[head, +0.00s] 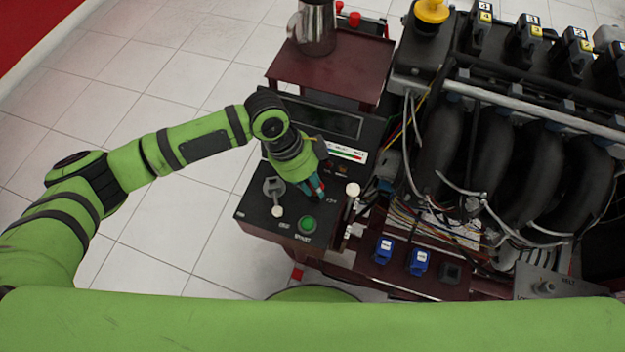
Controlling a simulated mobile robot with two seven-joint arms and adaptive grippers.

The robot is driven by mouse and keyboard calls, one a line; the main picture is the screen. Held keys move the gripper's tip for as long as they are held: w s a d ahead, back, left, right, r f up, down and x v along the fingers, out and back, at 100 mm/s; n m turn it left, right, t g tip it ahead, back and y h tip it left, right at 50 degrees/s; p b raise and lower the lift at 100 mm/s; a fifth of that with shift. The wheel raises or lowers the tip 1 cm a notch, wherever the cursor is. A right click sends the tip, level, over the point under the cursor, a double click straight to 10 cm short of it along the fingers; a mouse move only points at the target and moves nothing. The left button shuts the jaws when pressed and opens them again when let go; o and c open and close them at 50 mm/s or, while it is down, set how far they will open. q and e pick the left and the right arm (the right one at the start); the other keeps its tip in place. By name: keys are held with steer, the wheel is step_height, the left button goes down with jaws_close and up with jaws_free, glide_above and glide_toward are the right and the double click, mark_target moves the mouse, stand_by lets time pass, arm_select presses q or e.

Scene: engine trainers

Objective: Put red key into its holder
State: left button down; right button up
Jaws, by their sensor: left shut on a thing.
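My left gripper (315,187) is over the right part of the black control panel (257,212), pointing down at it. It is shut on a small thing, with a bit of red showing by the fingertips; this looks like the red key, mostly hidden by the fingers. I cannot tell whether it touches the panel. A grey key-shaped switch (274,188) is on the panel left of the gripper. I cannot make out the red key's holder for certain. My right gripper is not in view.
A green start button (307,223) and a pale-knobbed lever (352,190) are close to the gripper. The engine (510,150) with loose wires stands at right. Blue relays (418,262) sit below it. A dark red shelf (335,68) holds a metal jug (316,28).

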arm_select(q)
steer(key=c, duration=0.7)
jaws_free()
steer(key=shift+c, duration=0.2)
steer(key=shift+r+p, duration=1.5)
steer(key=shift+p, duration=0.4)
steer(key=shift+r+p, duration=2.45)
steer(key=shift+p, duration=0.1)
